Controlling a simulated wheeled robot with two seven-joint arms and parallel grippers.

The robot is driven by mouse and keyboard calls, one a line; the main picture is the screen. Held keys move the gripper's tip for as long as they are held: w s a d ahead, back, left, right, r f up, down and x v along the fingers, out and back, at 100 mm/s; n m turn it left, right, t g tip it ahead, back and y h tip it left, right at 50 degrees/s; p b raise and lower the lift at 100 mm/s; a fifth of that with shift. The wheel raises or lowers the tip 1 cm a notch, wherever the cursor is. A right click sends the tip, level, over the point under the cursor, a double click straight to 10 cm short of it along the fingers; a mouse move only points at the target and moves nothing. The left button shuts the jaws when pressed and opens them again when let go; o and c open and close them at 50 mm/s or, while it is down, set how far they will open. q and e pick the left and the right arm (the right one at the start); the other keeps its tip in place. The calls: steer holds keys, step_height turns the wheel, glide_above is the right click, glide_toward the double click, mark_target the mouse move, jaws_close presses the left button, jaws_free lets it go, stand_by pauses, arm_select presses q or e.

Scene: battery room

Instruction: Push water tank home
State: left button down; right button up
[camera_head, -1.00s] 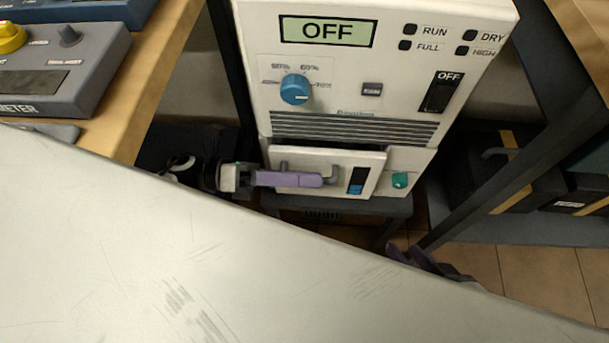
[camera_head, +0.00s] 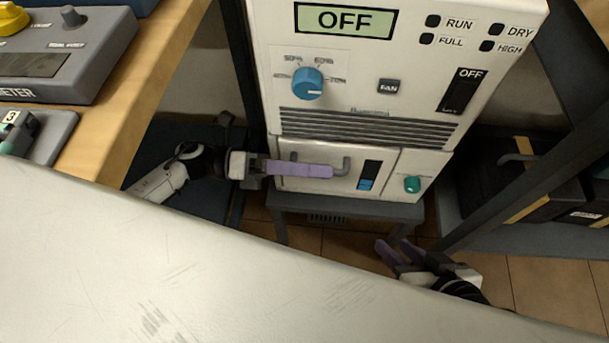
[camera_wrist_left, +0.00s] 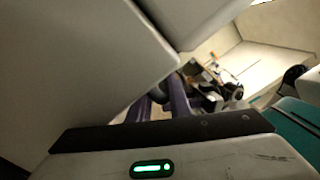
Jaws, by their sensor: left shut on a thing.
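The white water tank (camera_head: 318,153) sits in the lower front of the white dehumidifier (camera_head: 425,90). Its front looks about level with the panel beside it, with a thin dark line along the top. A blue level window (camera_head: 368,176) is on its right side. My left gripper (camera_head: 328,171) is shut on the tank's grey handle (camera_head: 345,166), its purple fingers lying across the front and hiding part of it. Purple fingers also show in the left wrist view (camera_wrist_left: 165,101). My right gripper (camera_head: 395,248) is open and empty, low in front of the stand.
The dehumidifier rests on a dark stand (camera_head: 345,207). A wooden bench (camera_head: 125,135) with a grey meter is at left, a dark shelf post (camera_head: 520,185) at right. Tiled floor shows below.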

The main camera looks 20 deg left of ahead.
arm_select(q)
steer(key=shift+w+r, duration=0.25)
steer(key=shift+r, duration=0.25)
arm_select(e)
steer(key=shift+r, duration=0.1)
arm_select(q)
steer(key=c, duration=1.8)
jaws_free()
steer(key=shift+a, duration=0.1)
steer(key=shift+f, duration=0.1)
steer(key=v, duration=1)
steer(key=shift+s+a+f+p, duration=0.1)
steer(key=shift+s+p, duration=0.1)
steer(key=shift+p, duration=0.2)
arm_select(e)
steer(key=shift+s+d+f, duration=0.3)
steer(key=shift+s+f, duration=0.05)
steer(key=shift+f, duration=0.05)
steer(key=shift+r, duration=0.1)
